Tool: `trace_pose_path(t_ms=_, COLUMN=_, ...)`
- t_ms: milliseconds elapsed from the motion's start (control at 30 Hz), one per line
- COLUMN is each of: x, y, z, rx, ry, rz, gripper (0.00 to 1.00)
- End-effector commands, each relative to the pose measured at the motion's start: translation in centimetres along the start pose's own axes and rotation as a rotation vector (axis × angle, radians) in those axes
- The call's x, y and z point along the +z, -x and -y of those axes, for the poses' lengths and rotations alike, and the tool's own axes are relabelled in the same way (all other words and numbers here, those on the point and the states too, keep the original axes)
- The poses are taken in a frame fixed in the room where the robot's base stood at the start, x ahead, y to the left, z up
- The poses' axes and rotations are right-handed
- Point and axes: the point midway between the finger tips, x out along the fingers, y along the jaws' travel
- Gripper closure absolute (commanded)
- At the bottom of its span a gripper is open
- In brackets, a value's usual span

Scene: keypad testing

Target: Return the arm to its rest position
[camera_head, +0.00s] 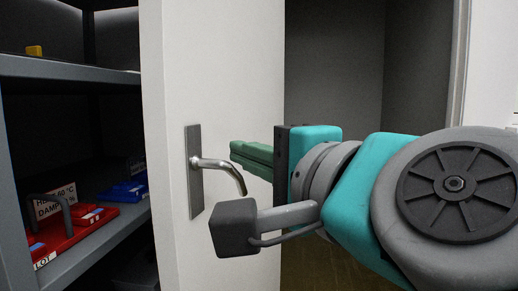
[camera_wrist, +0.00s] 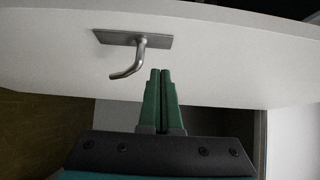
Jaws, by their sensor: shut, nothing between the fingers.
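My gripper (camera_head: 236,149) has green fingers and extends leftward from the right in the head view, in front of a white door (camera_head: 232,70). In the wrist view my gripper (camera_wrist: 160,72) points at the door, and its two fingers are shut together with nothing between them. A metal lever handle (camera_head: 218,168) on a grey plate is just left of the fingertips in the head view. The handle also shows in the wrist view (camera_wrist: 128,68), left of the fingertips and apart from them there.
Grey shelving (camera_head: 70,70) stands at the left. It holds red bins (camera_head: 75,232), a blue bin (camera_head: 125,192), a small yellow object (camera_head: 34,51) and a label sign (camera_head: 55,199). A grey opening (camera_head: 335,70) lies behind the door, with a frame (camera_head: 459,65) at the right.

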Motion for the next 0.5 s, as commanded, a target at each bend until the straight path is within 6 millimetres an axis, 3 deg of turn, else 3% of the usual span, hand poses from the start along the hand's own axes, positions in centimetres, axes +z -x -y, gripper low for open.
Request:
trace_pose_path(t_ms=300, x=2.5, y=3.6, z=0.0, rx=-0.001, ry=0.001, rz=0.001, gripper=1.00)
trace_pose_path(t_ms=433, x=2.7, y=3.8, z=-0.5, rx=0.014, ry=0.011, rz=-0.001, gripper=1.00)
trace_pose_path(t_ms=500, x=2.4, y=3.3, z=-1.9, rx=0.054, ry=0.037, rz=-0.003, gripper=1.00)
